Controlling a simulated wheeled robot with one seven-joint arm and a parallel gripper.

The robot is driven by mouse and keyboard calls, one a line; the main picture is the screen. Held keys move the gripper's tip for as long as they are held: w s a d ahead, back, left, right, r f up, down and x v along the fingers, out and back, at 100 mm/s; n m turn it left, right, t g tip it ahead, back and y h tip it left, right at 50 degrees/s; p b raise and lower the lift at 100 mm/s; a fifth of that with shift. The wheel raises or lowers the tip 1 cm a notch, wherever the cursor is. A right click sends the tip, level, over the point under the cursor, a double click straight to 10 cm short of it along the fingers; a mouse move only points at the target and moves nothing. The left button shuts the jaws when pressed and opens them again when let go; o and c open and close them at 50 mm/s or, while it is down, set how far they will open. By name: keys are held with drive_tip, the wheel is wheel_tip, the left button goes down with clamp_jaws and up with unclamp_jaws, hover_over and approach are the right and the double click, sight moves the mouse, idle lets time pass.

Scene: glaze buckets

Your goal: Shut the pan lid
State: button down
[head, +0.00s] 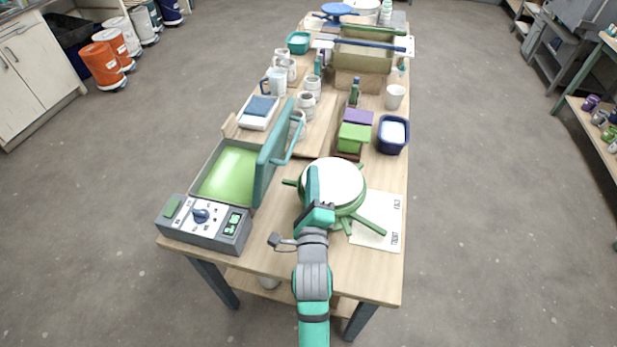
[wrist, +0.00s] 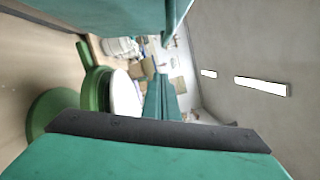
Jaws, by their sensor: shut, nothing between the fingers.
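The pan (head: 229,175) is a grey box with a bright green inside, at the left front of the table, with a dial and buttons on its front panel. Its teal lid (head: 268,160) stands open, nearly upright, along the pan's right side. A teal bar handle (head: 291,146) is on the lid's right face. My gripper (head: 313,178) is shut and empty, to the right of the lid and apart from it, over the white-topped green stand. In the wrist view its fingers (wrist: 162,98) show together, and a teal panel that looks like the lid (wrist: 90,14) fills the top edge.
The green stand with a round white top (head: 345,180) is below my gripper, with a printed sheet (head: 378,225) beside it. Green and purple blocks (head: 354,135), a dark blue tub (head: 392,134) and several mugs (head: 306,103) stand behind. The table's front strip is mostly bare.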

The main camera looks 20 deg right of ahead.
drive_tip(key=x, duration=0.3)
drive_tip(key=d+x, duration=0.1)
drive_tip(key=x, duration=0.2)
drive_tip(key=shift+r, duration=0.1)
drive_tip(key=shift+w+a+r, duration=0.2)
drive_tip(key=shift+w+a, duration=0.15)
drive_tip(key=shift+a, duration=0.2)
drive_tip(key=shift+w+a+r, duration=0.2)
drive_tip(key=shift+w+a, duration=0.15)
drive_tip(key=shift+a, duration=0.15)
drive_tip(key=shift+w+a+r, duration=0.3)
drive_tip(key=shift+w+a, duration=0.2)
drive_tip(key=shift+a, duration=0.05)
